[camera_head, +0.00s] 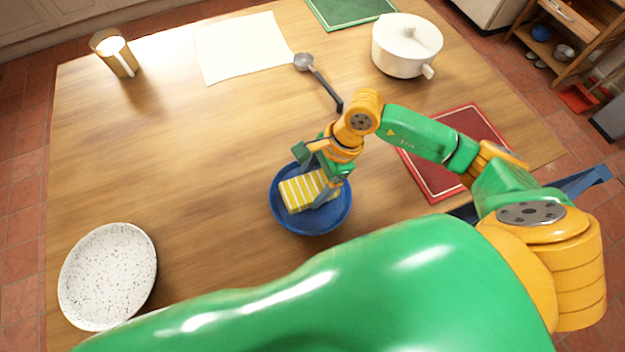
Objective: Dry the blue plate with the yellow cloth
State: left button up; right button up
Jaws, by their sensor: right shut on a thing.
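The blue plate (330,220) lies on the wooden table in front of me, near the middle. The yellow cloth (300,194), striped yellow and white and folded into a block, is over the plate's middle. My right gripper (322,184) reaches in from the right and is shut on the cloth. It hides part of the cloth and the plate's far rim. I cannot tell whether the cloth presses on the plate. My left gripper is not in view.
A speckled white plate (108,275) lies at the front left. A red mat (478,122) lies under my right arm. The table's left middle is clear.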

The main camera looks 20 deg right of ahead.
jog(key=shift+f+b, duration=0.3)
jog(key=shift+f, duration=0.05)
